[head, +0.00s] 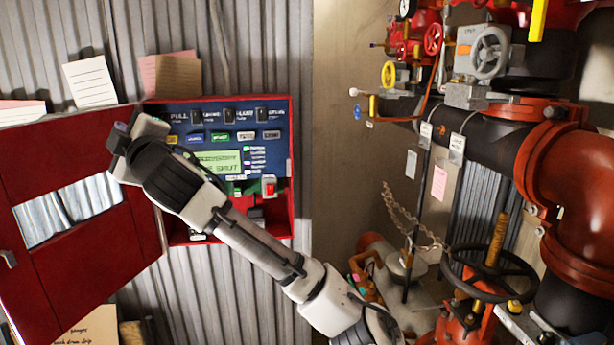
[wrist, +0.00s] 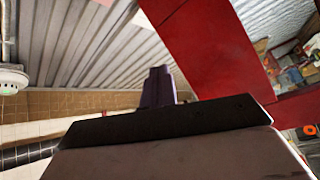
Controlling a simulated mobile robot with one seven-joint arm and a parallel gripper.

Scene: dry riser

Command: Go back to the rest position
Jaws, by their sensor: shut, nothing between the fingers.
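My gripper (head: 118,138) is in front of the red cabinet's upper left edge, near the hinge side of its open door. Its fingers (wrist: 158,86) stand together in the wrist view, shut and empty. My arm crosses the head view from the bottom right and hides part of the cabinet. The red cabinet (head: 291,140) holds a blue control panel (head: 278,118) with labelled buttons, a green lit screen (head: 228,158) and a red switch (head: 269,187). I cannot tell whether the gripper touches the door.
The red cabinet door (head: 90,262) hangs open to the left, with a window in it. Paper notes (head: 90,82) are on the corrugated wall. Red pipework (head: 570,190), a black handwheel (head: 490,275) and a chain (head: 410,220) fill the right side. A bare beige wall (head: 345,150) lies between.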

